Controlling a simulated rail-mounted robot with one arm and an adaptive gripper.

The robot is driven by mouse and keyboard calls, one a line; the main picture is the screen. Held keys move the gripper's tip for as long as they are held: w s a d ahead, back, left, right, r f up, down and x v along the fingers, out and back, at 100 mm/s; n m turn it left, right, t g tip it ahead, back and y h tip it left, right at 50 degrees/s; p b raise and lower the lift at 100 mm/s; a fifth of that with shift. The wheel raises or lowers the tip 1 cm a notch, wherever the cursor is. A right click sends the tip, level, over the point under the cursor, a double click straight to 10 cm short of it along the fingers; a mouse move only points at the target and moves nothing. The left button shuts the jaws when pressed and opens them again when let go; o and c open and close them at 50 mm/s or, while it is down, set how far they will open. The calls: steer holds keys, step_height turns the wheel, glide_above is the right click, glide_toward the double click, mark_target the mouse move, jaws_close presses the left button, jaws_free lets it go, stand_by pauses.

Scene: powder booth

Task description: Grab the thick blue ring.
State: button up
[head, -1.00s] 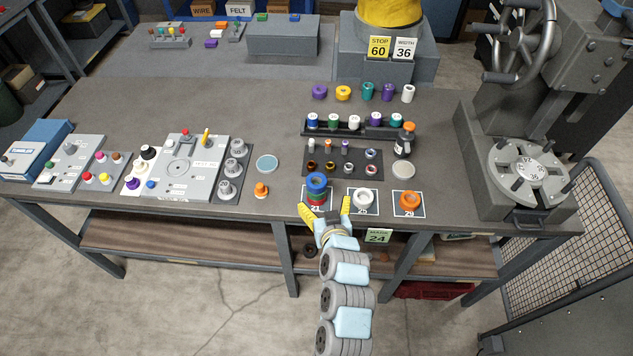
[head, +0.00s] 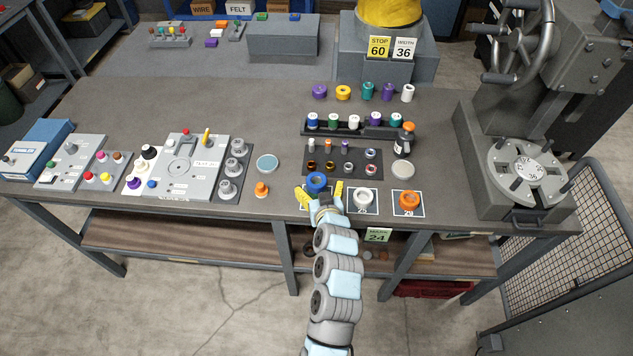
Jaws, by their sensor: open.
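The thick blue ring (head: 316,181) sits on top of a stack near the front edge of the bench, on the leftmost of three marked cards. The rings below it, red and green a second ago, are now mostly hidden by my gripper. My gripper (head: 320,193) is open, with one yellow finger on the left and one on the right of the blue ring. I cannot tell whether either finger touches it.
A white ring (head: 363,198) and an orange ring (head: 409,201) stand on cards to the right. A small orange-topped piece (head: 261,189) stands to the left. A dark tray (head: 343,162) with small rings lies just behind.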

mark_target(316, 178)
steer(key=shift+x, duration=1.2)
steer(key=shift+w+a+f, duration=0.1)
steer(key=shift+w+f, duration=0.15)
steer(key=shift+w, duration=0.4)
steer(key=shift+w+f, duration=0.25)
steer(key=c, duration=1.4)
steer(key=shift+o, duration=0.2)
steer(key=shift+r, duration=0.15)
